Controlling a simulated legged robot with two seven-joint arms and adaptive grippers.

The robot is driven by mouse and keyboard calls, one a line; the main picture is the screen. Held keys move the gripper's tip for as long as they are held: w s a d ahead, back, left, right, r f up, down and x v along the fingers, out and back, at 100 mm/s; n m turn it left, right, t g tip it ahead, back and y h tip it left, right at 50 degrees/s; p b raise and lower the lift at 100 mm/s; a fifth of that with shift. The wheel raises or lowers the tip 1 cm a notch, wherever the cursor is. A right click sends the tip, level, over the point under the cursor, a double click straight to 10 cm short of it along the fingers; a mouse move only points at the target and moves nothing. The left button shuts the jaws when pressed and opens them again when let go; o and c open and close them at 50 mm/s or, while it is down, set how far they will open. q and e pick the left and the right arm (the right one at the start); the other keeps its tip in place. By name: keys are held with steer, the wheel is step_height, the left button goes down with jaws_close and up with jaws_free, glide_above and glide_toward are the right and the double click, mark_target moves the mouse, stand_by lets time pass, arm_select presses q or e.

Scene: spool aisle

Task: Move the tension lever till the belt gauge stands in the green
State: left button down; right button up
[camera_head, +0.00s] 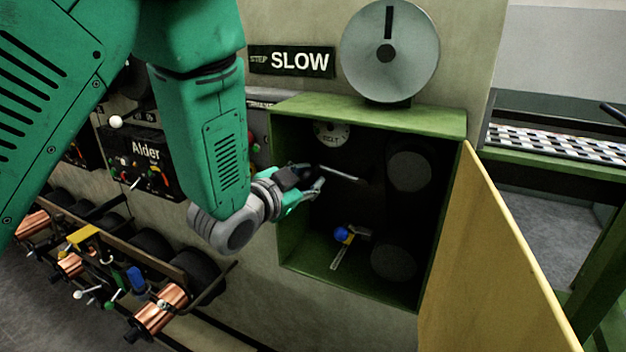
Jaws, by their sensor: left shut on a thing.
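The belt gauge (332,135) is a small pale dial marked BELT, high inside the open green cabinet (372,119). Its top is cut off by the cabinet's edge, and its needle and zones are too small to read. My left gripper (312,184) is inside the cabinet, below and left of the gauge. It is shut at the left end of a thin pale bar, which looks like the tension lever (345,174). The bar slopes slightly down to the right, and its gripped end is hidden by the fingers. My right gripper is not in view.
A blue knob (341,233) with a yellowish piece sits low in the cabinet, beside dark rollers (393,262). The yellow door (490,265) stands open at right. A grey disc (389,50) is on top. Copper spools (160,308) and the Alder panel (146,160) are left.

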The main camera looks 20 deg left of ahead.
arm_select(q)
steer(key=shift+a+f, duration=0.1)
steer(key=c, duration=1.2)
jaws_free()
steer(key=shift+s, duration=0.15)
steer(key=shift+d, duration=0.2)
steer(key=shift+a, duration=0.1)
steer(key=v, duration=0.7)
steer(key=shift+s, duration=0.2)
